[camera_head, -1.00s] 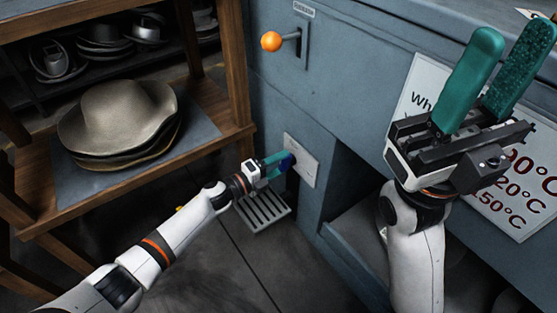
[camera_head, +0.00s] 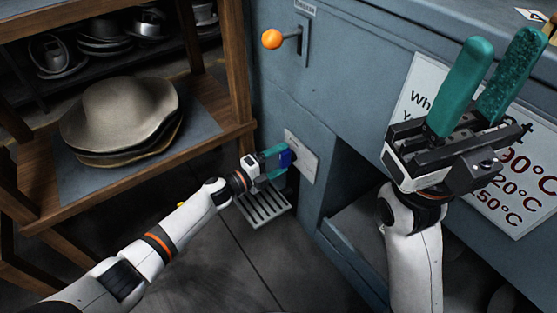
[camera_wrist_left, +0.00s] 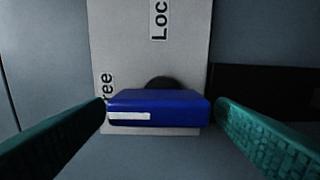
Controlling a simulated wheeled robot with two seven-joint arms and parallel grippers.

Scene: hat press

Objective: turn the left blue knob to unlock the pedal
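The blue knob (camera_head: 286,158) sits on a pale plate (camera_head: 302,157) on the front of the blue-grey machine. My left gripper (camera_head: 279,161) reaches it from the left, with its two green fingers on either side of it. In the left wrist view the knob (camera_wrist_left: 157,108) spans nearly all the room between the fingertips (camera_wrist_left: 160,108); contact on the right side is hard to judge. A white mark shows on the knob, and the plate carries partly hidden words, "Loc" and "ree". My right gripper (camera_head: 495,85) is open and empty, raised at the right. The pedal (camera_head: 264,203) is a slotted metal plate low below the knob.
A wooden shelf (camera_head: 215,150) with stacked felt hats (camera_head: 125,115) stands at the left. A lever with an orange ball (camera_head: 272,39) sticks out above the knob. A dark recess (camera_head: 350,180) opens to the right of the plate.

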